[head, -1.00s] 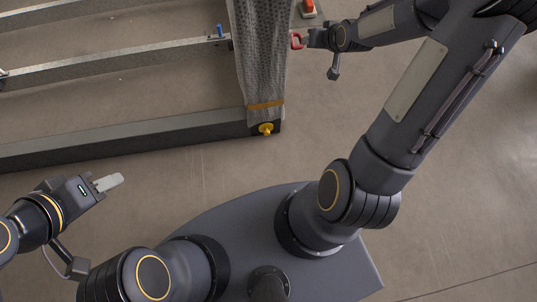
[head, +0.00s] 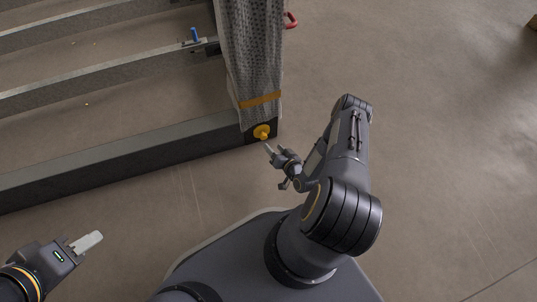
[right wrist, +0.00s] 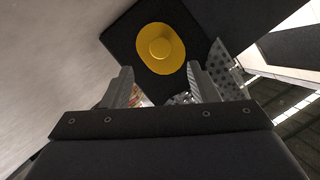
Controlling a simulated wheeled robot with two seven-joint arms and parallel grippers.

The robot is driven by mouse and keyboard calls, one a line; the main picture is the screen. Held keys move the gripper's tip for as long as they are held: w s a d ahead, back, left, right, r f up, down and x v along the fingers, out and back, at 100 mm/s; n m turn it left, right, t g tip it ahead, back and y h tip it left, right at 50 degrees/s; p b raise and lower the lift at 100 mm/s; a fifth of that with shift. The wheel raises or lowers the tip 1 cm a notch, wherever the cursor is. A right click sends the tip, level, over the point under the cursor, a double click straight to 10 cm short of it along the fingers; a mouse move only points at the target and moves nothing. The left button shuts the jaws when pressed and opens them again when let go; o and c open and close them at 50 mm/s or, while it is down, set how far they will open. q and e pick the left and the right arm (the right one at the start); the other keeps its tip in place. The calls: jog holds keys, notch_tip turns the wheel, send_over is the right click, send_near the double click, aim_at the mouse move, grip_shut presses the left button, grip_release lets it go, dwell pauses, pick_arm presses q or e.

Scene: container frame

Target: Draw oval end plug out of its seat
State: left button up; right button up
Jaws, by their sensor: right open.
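The yellow oval end plug (head: 262,132) sits in the dark end face of the front beam (head: 130,158). In the right wrist view the plug (right wrist: 160,48) shows as a yellow oval with a round raised knob, on a black square end face (right wrist: 125,45). My right gripper (head: 269,149) is close in front of the plug, apart from it. Its two fingers (right wrist: 160,85) are open, with the plug beyond and between their tips. My left gripper (head: 88,241) is at the lower left, far from the plug; its fingers look together, with no clear gap.
A grey mesh cover (head: 250,60) with an orange strap (head: 260,99) hangs over the frame just above the plug. A blue pin (head: 194,35) stands on a rail, and a red handle (head: 291,20) sticks out behind the cover.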

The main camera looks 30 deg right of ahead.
aim_at(265, 138)
jog(key=b+x, duration=0.3)
jog(key=x, duration=0.3)
jog(key=shift+w+f, duration=0.2)
jog(key=shift+w, duration=0.55)
jog(key=c, duration=1)
jog(key=shift+o, duration=0.2)
